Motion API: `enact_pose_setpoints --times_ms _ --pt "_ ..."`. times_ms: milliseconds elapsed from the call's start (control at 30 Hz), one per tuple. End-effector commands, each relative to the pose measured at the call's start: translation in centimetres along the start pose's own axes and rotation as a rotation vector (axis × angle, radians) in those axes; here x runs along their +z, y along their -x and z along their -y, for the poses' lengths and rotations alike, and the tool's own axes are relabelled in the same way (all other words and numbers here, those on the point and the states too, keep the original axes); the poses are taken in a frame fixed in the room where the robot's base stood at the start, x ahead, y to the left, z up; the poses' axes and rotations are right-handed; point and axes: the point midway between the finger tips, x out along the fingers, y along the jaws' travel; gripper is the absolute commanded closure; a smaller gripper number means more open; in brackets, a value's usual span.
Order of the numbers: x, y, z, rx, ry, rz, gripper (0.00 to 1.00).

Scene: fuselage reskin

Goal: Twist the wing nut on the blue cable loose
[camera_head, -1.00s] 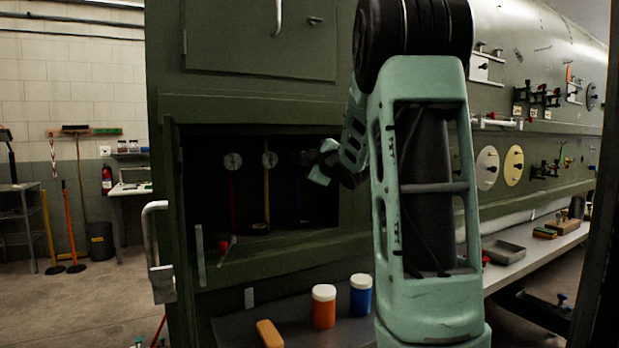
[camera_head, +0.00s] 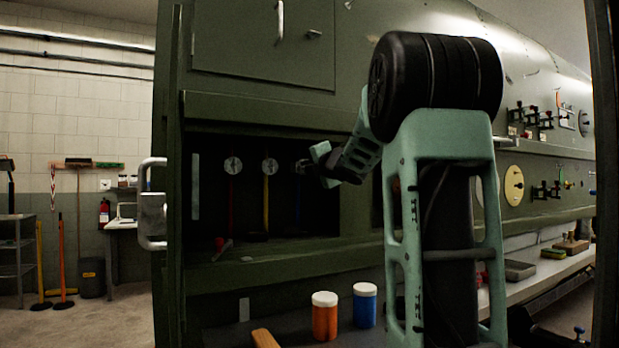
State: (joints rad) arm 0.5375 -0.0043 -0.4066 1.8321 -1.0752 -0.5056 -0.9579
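The blue cable (camera_head: 298,205) hangs as a faint dark line in the shadowed bay at the right of the cable row. Its wing nut cannot be made out; my gripper covers the cable's upper end. My gripper (camera_head: 302,166) is dark and small, inside the bay at the height of the round pale fittings. It comes in from the right, at or just in front of the blue cable's top. I cannot see whether its fingers are open, shut or touching anything.
A red cable (camera_head: 232,200) and a yellow cable (camera_head: 266,203) hang to the left under round pale fittings (camera_head: 233,165). The bay's lower sill (camera_head: 300,252) runs below. An orange jar (camera_head: 324,318) and a blue jar (camera_head: 364,306) stand in front.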

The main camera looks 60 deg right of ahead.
Motion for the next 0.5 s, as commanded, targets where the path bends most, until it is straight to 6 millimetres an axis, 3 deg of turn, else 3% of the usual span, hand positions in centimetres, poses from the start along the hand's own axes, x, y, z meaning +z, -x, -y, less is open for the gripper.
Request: enact_pose_setpoints --times_ms 500 --pt "-0.07 -0.02 0.17 -0.003 0.122 -0.001 1.0"
